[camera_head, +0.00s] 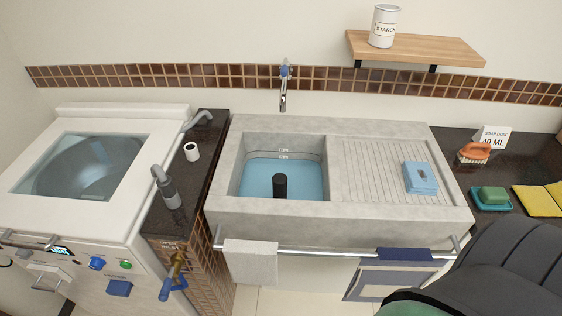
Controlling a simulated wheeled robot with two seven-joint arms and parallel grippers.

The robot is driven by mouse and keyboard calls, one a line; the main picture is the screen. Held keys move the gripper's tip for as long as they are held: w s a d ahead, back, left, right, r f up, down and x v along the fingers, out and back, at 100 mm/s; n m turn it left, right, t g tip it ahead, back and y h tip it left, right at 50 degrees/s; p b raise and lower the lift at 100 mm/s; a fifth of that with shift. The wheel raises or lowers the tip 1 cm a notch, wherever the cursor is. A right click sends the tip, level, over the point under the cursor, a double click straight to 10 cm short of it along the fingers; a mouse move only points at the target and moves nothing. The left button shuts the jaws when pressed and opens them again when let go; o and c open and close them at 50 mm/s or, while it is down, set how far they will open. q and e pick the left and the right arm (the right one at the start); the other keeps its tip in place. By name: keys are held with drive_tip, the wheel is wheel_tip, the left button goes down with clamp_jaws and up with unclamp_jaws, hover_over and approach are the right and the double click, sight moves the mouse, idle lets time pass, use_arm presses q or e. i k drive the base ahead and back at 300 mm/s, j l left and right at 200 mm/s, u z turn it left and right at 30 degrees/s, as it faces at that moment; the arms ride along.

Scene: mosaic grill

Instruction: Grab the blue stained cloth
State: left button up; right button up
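The blue stained cloth (420,178) is light blue and folded into a flat, roughly rectangular pad. It has a small dark stain near the middle of its top. It lies on the ridged drainboard (365,180) at the right of the grey stone sink (270,208), near the drainboard's right edge. Neither of my grippers shows in the head view, so I cannot see how they stand.
The basin (300,178) holds blue water and a black upright cylinder (280,186). A front rail (325,253) carries a grey towel (250,262) and a dark blue cloth (404,254). An orange brush (474,153) and green soap (492,195) sit right. A dark ribbed object (510,270) fills the lower right.

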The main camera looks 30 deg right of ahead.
sight(419, 178)
drive_tip(key=z, duration=1.95)
